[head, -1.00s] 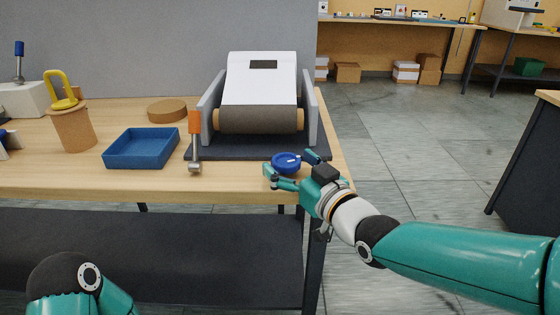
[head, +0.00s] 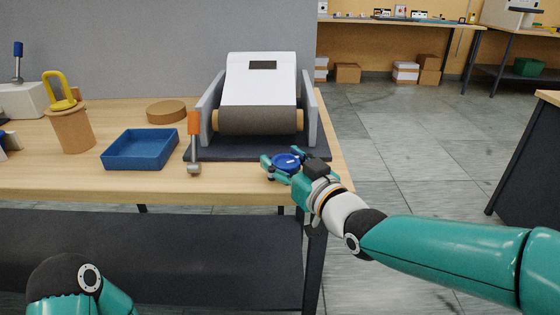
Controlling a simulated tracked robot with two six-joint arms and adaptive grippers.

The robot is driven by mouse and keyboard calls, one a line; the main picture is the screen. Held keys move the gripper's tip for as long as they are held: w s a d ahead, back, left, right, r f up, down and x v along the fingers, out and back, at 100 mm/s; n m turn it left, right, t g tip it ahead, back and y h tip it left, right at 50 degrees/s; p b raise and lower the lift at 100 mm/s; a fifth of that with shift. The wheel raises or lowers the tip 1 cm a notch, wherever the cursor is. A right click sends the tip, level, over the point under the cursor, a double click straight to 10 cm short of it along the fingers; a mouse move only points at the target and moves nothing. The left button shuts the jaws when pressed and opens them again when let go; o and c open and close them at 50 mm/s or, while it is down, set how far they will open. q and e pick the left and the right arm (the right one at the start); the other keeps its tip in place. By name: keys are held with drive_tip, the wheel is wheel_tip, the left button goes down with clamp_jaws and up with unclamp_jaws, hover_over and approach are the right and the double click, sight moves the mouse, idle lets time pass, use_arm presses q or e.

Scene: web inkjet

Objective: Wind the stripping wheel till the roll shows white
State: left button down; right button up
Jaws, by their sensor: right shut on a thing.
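The blue stripping wheel (head: 286,160) sits at the front right of the machine (head: 260,85). My right gripper (head: 281,166) is shut on the wheel, its fingers at the wheel's left and far right sides. The machine's roll (head: 257,120) is dark brown-grey across its visible face, with tan ends; no white shows on it. My left gripper is out of view; only part of my left arm shows at the bottom left.
A blue tray (head: 141,149), a cork-coloured pot (head: 72,129) with a yellow loop and a round brown disc (head: 166,111) stand further left on the wooden table (head: 230,178).

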drive_tip(key=shift+s+f, duration=0.15)
drive_tip(key=shift+f, duration=0.05)
idle(0.5)
drive_tip(key=shift+m+t+h+b, duration=0.35)
drive_tip(key=shift+m+h, duration=0.25)
drive_tip(key=shift+h, duration=0.3)
drive_tip(key=shift+m+t+h, duration=0.35)
drive_tip(key=shift+m+h, duration=0.05)
drive_tip(key=shift+h, duration=0.2)
drive_tip(key=m+h+p, duration=0.1)
drive_tip(key=h+p, duration=0.1)
drive_tip(key=m+h+p, duration=0.1)
drive_tip(key=h+p, duration=0.1)
drive_tip(key=m+t+h+p, duration=0.1)
drive_tip(key=m+h, duration=0.1)
drive_tip(key=shift+r+h+p, duration=0.25)
drive_tip(key=shift+h+p, duration=0.05)
drive_tip(key=shift+p, duration=0.1)
drive_tip(key=shift+d+f+m+h+p, duration=0.1)
drive_tip(key=shift+f+m+h+p, duration=0.1)
drive_tip(key=shift+m+h+p, duration=1.65)
drive_tip(key=shift+h+b, duration=0.45)
drive_tip(key=shift+b, duration=0.1)
